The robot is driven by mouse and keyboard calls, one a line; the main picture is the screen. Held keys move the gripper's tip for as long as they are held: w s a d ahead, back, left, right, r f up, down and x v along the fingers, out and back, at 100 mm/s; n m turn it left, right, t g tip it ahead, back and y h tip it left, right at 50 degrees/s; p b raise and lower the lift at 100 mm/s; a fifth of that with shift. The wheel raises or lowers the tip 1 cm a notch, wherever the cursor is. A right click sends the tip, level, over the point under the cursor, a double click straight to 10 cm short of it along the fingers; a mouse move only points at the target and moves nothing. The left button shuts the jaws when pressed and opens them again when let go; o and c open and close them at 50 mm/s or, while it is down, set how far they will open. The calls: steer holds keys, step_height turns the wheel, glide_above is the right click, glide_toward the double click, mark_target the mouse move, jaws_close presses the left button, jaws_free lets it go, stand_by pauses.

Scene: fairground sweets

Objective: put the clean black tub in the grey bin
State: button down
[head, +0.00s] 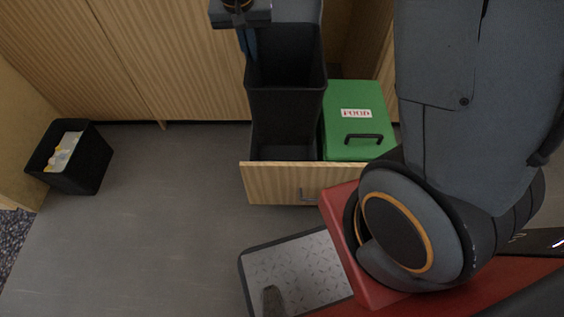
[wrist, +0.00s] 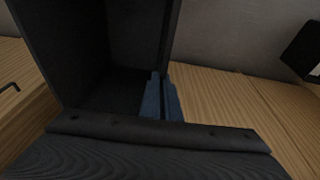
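The clean black tub (head: 286,103) is upright and looks empty, over the pulled-out drawer in the head view. My gripper (head: 250,45) is at the tub's left rim, its blue fingers close together on the wall. The wrist view shows the fingers (wrist: 160,98) at the wall's edge, with the dark inside of the tub (wrist: 115,45) to their left. The grey bin (head: 285,153) shows only as a dark strip at the drawer front. The tub hides the rest, and I cannot tell how far the tub's bottom is inside it.
A green bin (head: 352,105) with a lid, handle and FOOD label stands right of the tub in the drawer (head: 270,183). Another black tub (head: 85,170) with white and yellow contents stands on the floor at left. A tread plate (head: 300,262) lies in front; the floor between is clear.

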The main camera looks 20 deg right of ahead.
step_height(320, 180, down, 26)
steer(key=b, duration=1.3)
steer(key=shift+a, duration=0.25)
steer(key=shift+f+b, duration=0.2)
steer(key=shift+b, duration=0.25)
steer(key=c, duration=2.4)
jaws_free()
steer(key=o, duration=0.4)
